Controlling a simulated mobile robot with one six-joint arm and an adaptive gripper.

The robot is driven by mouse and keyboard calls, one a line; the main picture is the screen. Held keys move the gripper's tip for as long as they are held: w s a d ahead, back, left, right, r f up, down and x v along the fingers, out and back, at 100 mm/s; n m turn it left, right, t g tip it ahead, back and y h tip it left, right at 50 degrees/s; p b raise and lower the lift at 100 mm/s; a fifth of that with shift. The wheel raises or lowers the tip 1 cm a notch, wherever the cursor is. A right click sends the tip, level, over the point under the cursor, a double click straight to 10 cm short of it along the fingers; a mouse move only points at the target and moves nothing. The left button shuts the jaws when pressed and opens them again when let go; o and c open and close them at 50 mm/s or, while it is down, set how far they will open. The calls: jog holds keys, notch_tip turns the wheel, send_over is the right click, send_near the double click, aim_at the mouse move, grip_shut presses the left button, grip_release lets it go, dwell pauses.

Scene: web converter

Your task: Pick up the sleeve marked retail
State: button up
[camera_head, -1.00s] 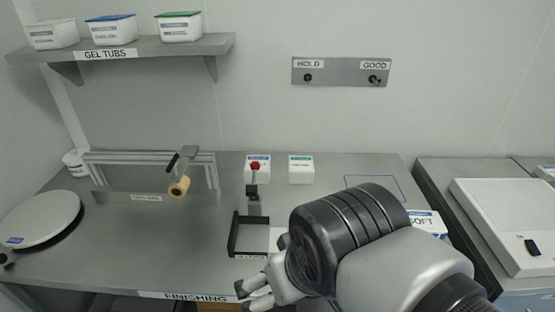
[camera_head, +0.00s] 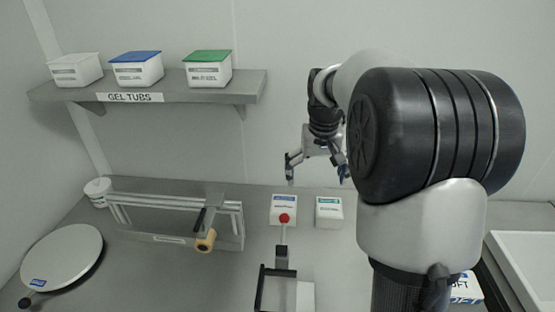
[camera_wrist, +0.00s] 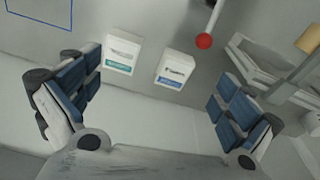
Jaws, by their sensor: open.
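Two small white box-shaped sleeves stand side by side at the back of the bench. One has a blue band (camera_head: 284,209) and the other a teal band (camera_head: 328,212); their print is too small to read, so I cannot tell which is marked retail. In the wrist view the blue-banded sleeve (camera_wrist: 175,69) is right of the teal-banded sleeve (camera_wrist: 122,54). My gripper (camera_head: 316,172) is open and empty, above and behind the sleeves in the head view. In the wrist view both sleeves appear between its spread fingers (camera_wrist: 155,85), apart from them.
A red-knobbed lever (camera_head: 284,218) stands in front of the blue-banded sleeve. A metal frame with a tan roller (camera_head: 206,240) and a round white plate (camera_head: 62,256) lie left. A shelf (camera_head: 190,91) holds three gel tubs above. A SOFT box (camera_head: 465,288) is partly hidden by my arm.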

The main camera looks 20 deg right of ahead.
jog(key=w+d+f+m+g+p, duration=0.15)
jog(key=w+d+f+p, duration=0.3)
jog(key=d+f, duration=0.45)
jog(key=b, duration=0.3)
send_over(331, 218)
jog(key=f, duration=1)
jog(key=shift+w+f, duration=0.3)
jog(key=shift+w, duration=0.05)
jog(key=shift+s+f+b, duration=0.15)
jog(key=shift+f+b, duration=0.25)
jog(key=shift+f, duration=1.1)
jog(key=shift+s+f+b, duration=0.15)
jog(key=shift+f+b, duration=0.25)
jog(key=shift+f, duration=1.1)
jog(key=shift+r, duration=0.1)
jog(key=c, duration=1)
jog(key=shift+c, duration=0.2)
jog(key=shift+r, duration=0.1)
notch_tip(331, 218, up, 20)
jog(key=p, duration=0.4)
